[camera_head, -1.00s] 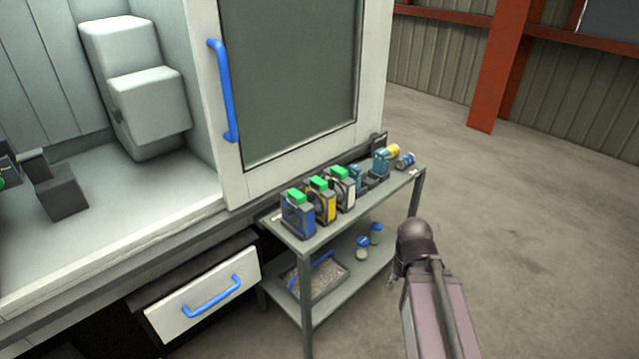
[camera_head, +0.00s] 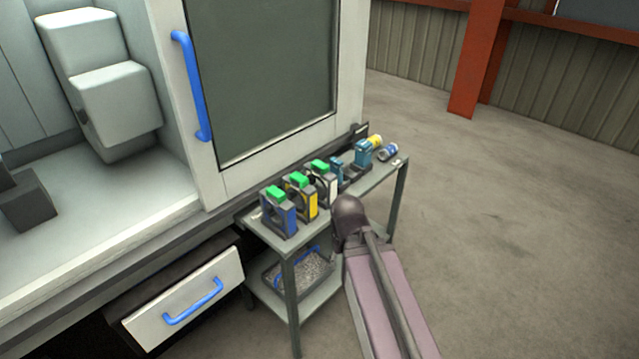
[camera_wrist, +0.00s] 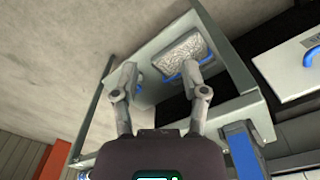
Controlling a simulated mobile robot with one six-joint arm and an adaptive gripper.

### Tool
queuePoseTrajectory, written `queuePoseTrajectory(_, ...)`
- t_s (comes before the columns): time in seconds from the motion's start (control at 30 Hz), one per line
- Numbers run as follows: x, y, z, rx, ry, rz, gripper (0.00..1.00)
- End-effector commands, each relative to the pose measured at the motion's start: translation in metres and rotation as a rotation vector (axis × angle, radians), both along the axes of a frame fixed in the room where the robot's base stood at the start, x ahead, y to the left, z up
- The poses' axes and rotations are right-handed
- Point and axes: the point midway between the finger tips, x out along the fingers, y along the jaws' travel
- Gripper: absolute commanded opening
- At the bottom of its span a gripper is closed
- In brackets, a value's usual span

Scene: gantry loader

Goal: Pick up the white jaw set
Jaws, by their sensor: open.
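The white jaw set (camera_head: 332,188) stands on the top shelf of a grey cart, with a green block on top. It is the rightmost of a row of three, beside the yellow jaw set (camera_head: 311,206) and the blue jaw set (camera_head: 291,222). In the head view my arm reaches up to the cart's near side, and the gripper itself is not clearly visible there. In the wrist view my gripper (camera_wrist: 158,82) is open and empty, its two fingers apart above the cart edge. I cannot make out the white jaw set in the wrist view.
The cart's top (camera_head: 384,174) also carries a teal vise-like tool (camera_head: 362,153) and a blue-and-white can (camera_head: 388,152). A tray of metal chips (camera_head: 310,266) sits on the lower shelf. The machine door (camera_head: 262,80) rises behind the cart. Open floor lies to the right.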

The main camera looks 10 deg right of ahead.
Motion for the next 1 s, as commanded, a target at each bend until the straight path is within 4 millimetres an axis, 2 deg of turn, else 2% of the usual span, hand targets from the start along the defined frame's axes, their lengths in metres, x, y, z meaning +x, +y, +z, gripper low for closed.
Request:
queuePoseTrajectory(0.07,0.0,0.0,0.0,0.0,0.0,0.0,0.57)
queuePoseTrajectory(0.2,0.002,0.0,0.002,0.0,0.0,-0.004,0.99)
queuePoseTrajectory(0.37,0.012,0.0,0.012,0.0,0.0,-0.029,1.0)
queuePoseTrajectory(0.57,0.041,0.0,0.039,0.0,0.0,-0.108,1.0)
queuePoseTrajectory(1.0,0.139,-0.003,0.123,0.0,0.0,-0.417,1.0)
